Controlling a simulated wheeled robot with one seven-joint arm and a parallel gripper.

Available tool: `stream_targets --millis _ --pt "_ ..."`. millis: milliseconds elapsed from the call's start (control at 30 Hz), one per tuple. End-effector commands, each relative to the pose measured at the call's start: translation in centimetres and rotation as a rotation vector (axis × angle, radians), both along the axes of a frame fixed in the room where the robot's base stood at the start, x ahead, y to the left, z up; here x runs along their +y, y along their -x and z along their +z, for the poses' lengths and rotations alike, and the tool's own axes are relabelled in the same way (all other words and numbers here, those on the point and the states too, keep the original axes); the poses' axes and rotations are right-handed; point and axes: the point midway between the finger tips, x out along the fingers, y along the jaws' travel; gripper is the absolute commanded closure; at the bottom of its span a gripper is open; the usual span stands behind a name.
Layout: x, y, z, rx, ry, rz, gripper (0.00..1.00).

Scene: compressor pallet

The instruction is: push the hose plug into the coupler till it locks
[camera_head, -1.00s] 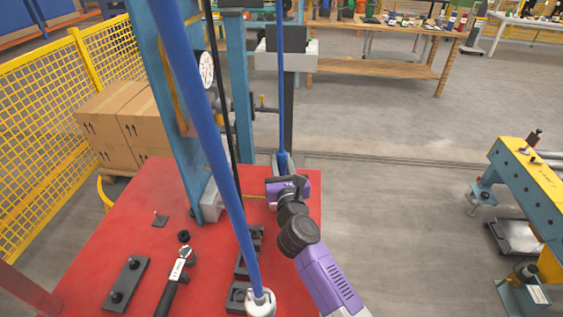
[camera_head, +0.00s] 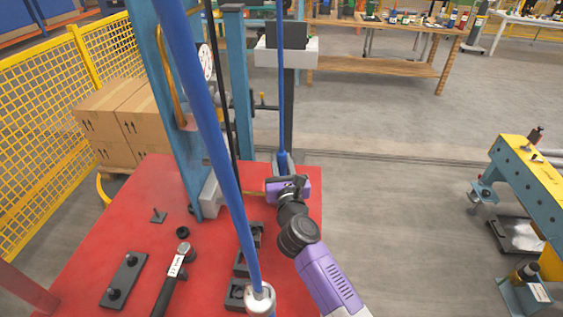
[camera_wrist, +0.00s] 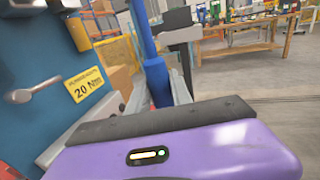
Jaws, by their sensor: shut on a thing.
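My gripper (camera_head: 284,188) is at the right edge of the red table, beside the blue column. A blue hose (camera_head: 282,100) hangs from above and comes down at it. In the wrist view the hose's thicker blue lower end (camera_wrist: 158,82) drops behind my gripper's dark jaw edge (camera_wrist: 165,122). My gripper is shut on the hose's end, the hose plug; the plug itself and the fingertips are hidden. I cannot make out the coupler or whether the plug touches it.
The red table (camera_head: 130,225) holds a wrench (camera_head: 174,278), a black two-knob plate (camera_head: 123,281) and dark blocks (camera_head: 245,262). A blue column (camera_head: 185,125) stands left of my gripper. A yellow "20 Nm" label (camera_wrist: 85,85) shows nearby.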

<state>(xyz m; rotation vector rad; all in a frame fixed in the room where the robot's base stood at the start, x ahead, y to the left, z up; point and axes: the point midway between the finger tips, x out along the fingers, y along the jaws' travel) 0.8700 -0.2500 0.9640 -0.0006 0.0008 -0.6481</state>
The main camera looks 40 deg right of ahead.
Motion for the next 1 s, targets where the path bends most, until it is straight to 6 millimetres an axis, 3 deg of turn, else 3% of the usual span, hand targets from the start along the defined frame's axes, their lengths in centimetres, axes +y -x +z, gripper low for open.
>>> stream_targets --millis 300,333,433,467,800,1000 --pt "0.0 0.0 -0.7 0.001 0.001 0.0 1.0" --pt "0.0 0.0 -0.6 0.001 0.001 0.0 0.7" --pt "0.0 0.0 -0.6 0.0 0.0 0.0 0.5" --pt "0.0 0.0 -0.6 0.0 0.0 0.0 0.49" --pt "0.2 0.2 -0.6 0.001 -0.001 0.0 0.49" --pt "1.9 2.4 -0.7 0.002 0.0 0.003 0.49"
